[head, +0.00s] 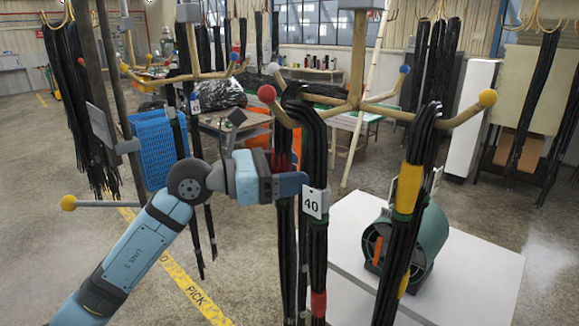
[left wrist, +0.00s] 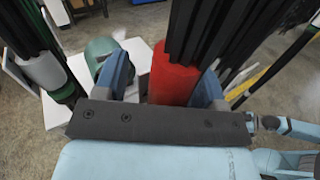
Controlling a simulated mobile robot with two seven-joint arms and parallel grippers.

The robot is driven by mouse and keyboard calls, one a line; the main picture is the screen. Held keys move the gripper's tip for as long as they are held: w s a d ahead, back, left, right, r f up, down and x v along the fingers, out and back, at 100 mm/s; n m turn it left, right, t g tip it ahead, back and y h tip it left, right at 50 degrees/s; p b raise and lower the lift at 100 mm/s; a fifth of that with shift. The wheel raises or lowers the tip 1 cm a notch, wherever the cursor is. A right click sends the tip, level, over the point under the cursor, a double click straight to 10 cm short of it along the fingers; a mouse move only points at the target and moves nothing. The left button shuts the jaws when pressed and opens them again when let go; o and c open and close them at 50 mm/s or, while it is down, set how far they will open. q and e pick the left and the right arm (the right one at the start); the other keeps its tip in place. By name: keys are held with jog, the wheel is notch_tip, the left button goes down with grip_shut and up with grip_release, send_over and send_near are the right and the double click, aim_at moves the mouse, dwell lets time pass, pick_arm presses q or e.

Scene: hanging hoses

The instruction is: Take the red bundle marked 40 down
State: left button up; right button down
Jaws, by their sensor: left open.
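A black hose bundle with a white tag reading 40 (head: 314,203) hangs from a wooden rack arm at the middle of the head view. A red band (head: 318,303) wraps its lower part. My left gripper (head: 292,184) is at the bundle's left side, at about the tag's height. In the left wrist view, a red band (left wrist: 172,76) with black hoses shows between the open fingers (left wrist: 160,85). I cannot tell whether the fingers touch it. Another dark bundle hangs close behind, with some red above the gripper. My right gripper is not in view.
A bundle with a yellow band (head: 408,188) hangs to the right. A green drum (head: 420,245) stands on a white table (head: 470,280) behind it. The wooden rack (head: 356,60) has arms with coloured ball ends. A blue basket (head: 157,150) hangs at the left.

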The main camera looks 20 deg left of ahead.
pick_arm(q)
grip_shut()
jog(key=c, duration=0.7)
grip_release()
grip_shut()
jog(key=shift+f, duration=0.1)
jog(key=shift+r, duration=0.2)
